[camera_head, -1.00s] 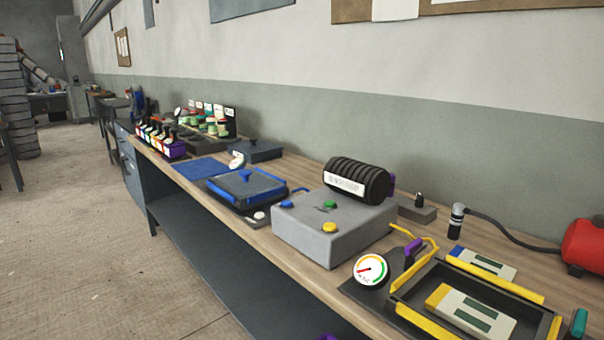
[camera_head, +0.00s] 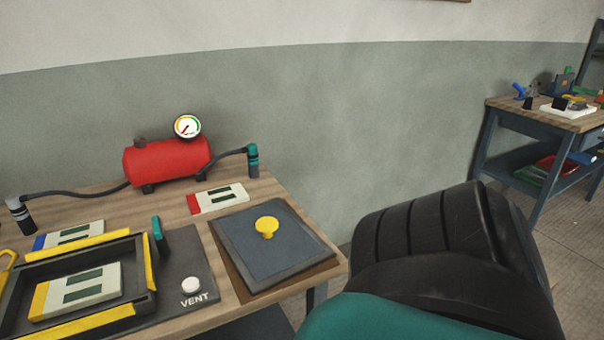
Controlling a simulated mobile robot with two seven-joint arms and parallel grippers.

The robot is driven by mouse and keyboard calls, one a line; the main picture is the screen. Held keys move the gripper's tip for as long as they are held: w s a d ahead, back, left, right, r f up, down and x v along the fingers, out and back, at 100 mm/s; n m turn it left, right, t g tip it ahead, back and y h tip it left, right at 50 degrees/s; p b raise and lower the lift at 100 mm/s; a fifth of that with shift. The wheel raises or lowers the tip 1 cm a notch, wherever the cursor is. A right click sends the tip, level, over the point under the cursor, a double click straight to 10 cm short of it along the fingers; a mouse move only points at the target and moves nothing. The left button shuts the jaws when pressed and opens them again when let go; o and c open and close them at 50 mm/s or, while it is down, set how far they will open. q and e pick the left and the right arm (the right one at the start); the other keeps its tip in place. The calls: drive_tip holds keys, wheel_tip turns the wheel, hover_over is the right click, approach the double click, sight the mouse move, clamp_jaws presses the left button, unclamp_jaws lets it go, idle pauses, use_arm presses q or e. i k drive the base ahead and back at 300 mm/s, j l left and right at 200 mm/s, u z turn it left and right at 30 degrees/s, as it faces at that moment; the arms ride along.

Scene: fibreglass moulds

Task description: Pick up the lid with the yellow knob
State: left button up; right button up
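The lid (camera_head: 290,258) is a flat dark blue-grey plate with a yellow knob (camera_head: 267,226) standing near its middle. It lies on a brown mat or board at the right end of the wooden bench (camera_head: 225,287). A large black ribbed part with a teal part below it fills the lower right, to the right of the lid; it looks like my own arm. Neither gripper shows its fingers in the head view.
Left of the lid are a white VENT button (camera_head: 190,285) and a black frame with yellow edges (camera_head: 148,262). A red tank (camera_head: 167,161) with a gauge (camera_head: 187,126) stands behind. A card with a red end (camera_head: 217,199) lies nearby. Another bench (camera_head: 510,113) stands far right.

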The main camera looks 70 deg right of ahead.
sight(269, 244)
drive_tip(key=z, duration=1.85)
